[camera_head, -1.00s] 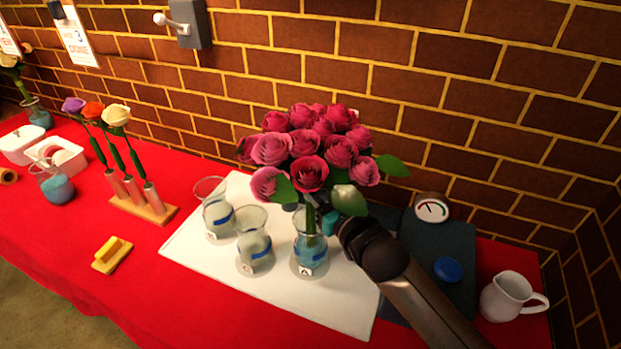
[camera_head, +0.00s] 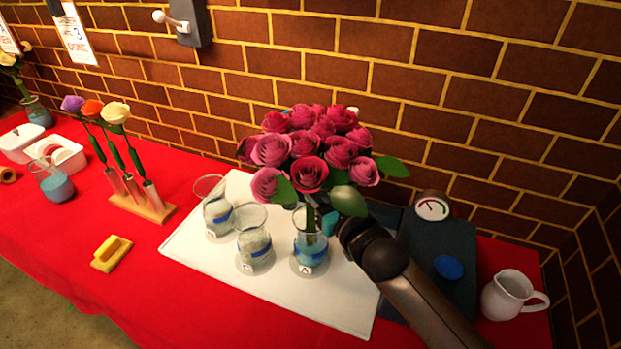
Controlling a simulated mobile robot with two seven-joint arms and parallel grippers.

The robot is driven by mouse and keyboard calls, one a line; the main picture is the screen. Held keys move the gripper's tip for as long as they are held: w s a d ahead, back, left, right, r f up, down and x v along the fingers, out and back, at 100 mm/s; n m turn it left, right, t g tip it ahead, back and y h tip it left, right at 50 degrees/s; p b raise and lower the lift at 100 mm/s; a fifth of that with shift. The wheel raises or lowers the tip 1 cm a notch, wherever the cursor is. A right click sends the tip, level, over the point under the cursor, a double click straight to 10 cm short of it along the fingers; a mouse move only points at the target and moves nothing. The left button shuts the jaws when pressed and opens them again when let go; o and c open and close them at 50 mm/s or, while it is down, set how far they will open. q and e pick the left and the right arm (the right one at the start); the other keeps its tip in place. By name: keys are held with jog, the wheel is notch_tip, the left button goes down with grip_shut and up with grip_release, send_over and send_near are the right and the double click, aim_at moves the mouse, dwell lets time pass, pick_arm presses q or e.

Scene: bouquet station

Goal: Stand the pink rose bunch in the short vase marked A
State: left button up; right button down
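The pink rose bunch (camera_head: 311,150) is upright, with its stems inside the mouth of the short glass vase marked A (camera_head: 310,252), which holds blue liquid. Vase A stands on the white mat (camera_head: 345,312). My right gripper (camera_head: 337,222) reaches in from the lower right, behind and beside the stems just above the vase. Its fingers are mostly hidden by blooms and leaves, so I cannot see whether they grip the stems. Whether the stems touch the vase bottom is unclear. My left gripper is not in view.
Two more glass vases (camera_head: 254,240) (camera_head: 215,208) stand left of vase A on the mat. A dark scale with a dial (camera_head: 432,206) and a white pitcher (camera_head: 510,296) are at right. A flower rack (camera_head: 143,205) and yellow block (camera_head: 112,253) are left on the red table.

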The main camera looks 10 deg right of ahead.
jog(key=shift+f, duration=0.1)
jog(key=c, duration=0.5)
grip_release()
jog(key=shift+f, duration=0.15)
jog(key=shift+c, duration=0.2)
jog(key=p+v, duration=0.1)
jog(key=v, duration=1.4)
jog(key=shift+s, duration=0.15)
